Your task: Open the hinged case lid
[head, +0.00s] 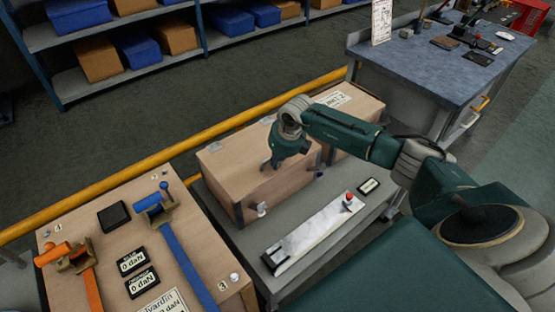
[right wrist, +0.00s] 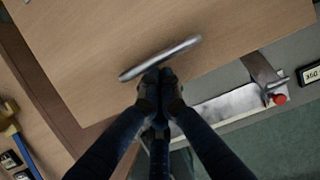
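The wooden case (head: 232,165) stands on the grey bench, and its lid looks closed. Small metal fittings (head: 262,209) show along its front edge. In the right wrist view the wooden case face (right wrist: 90,50) fills the upper part, with a metal bar handle (right wrist: 180,49) across it. My right gripper (right wrist: 160,76) has its fingertips drawn together right at the handle's near side. The handle's full length shows, with no part of it seen between the fingers; contact is unclear. In the head view my right gripper (head: 280,163) is over the case. My left gripper is out of view.
A second labelled wooden box (head: 350,108) stands behind on the right. A metal plate with a red knob (head: 316,230) lies in front of the case. A left table (head: 190,270) holds orange and blue torque tools. A yellow rail (head: 130,178) runs behind.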

